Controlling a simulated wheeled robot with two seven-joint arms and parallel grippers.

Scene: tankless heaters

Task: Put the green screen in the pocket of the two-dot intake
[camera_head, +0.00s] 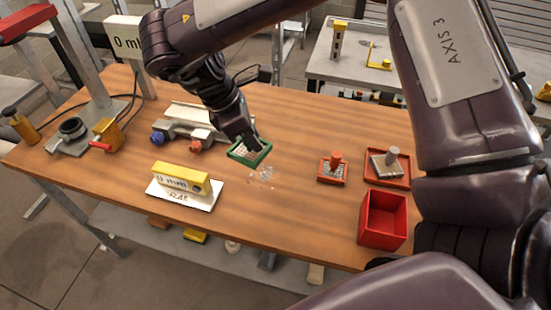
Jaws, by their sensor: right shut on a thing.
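My right gripper (246,140) is shut on the green screen (250,153), a green frame with a pale mesh. It holds the screen tilted over the middle of the wooden table. The fingertips are partly hidden against the screen. Left of the screen lies a grey-white unit (185,125) with a blue fitting (157,138) and an orange-red fitting (195,147). My right arm partly covers it. I cannot make out dots or a pocket, so I cannot tell which part is the two-dot intake. My left gripper is not in view.
A yellow block (181,178) stands on a white card at the front left. A red-framed piece (332,181), a red tray (408,182) and an open red bin (383,222) are at the right. The wooden table (285,225) is clear at front centre, with pale specks below the screen.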

